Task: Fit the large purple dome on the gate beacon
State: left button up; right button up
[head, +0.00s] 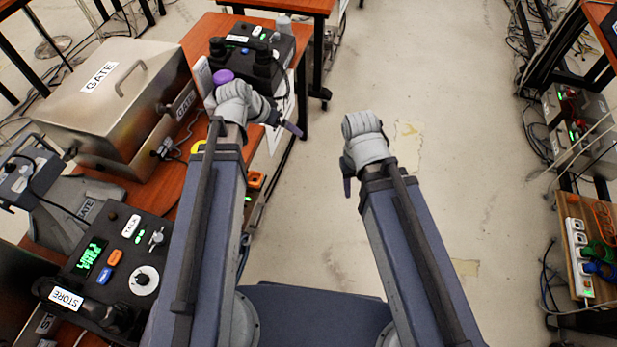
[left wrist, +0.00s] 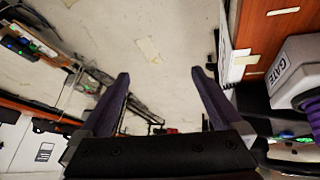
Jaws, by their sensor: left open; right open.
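A purple rounded piece (head: 222,76) shows just behind my left gripper on the table in the head view. In the left wrist view a purple part (left wrist: 306,90) sits against a pale grey body labelled GATE (left wrist: 281,66) at the right edge. It is cut off there, so I cannot tell whether it is the large dome or how it is seated. My left gripper (head: 293,128) points right, past the table's edge; its purple fingers (left wrist: 160,75) are spread and empty above the floor. My right gripper (head: 347,187) is open over the floor, its fingers mostly hidden.
A metal GATE case (head: 115,85) stands on the table (head: 195,135) at left. A black STORE console (head: 110,260) lies nearer. Another black console (head: 255,48) sits beyond my left gripper. The floor (head: 420,90) right of the table is clear.

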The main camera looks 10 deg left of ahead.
pick_arm(q)
jog(key=s+d+f+g+y, duration=0.1)
jog(key=s+d+g+y, duration=0.1)
jog(key=s+d, duration=0.3)
jog(key=s+d+f+g+y, duration=0.2)
jog(key=s+d+g+y, duration=0.1)
jog(key=s, duration=0.7)
jog(key=shift+d+y, duration=0.3)
jog(key=shift+d, duration=0.55)
jog(key=shift+w, duration=0.1)
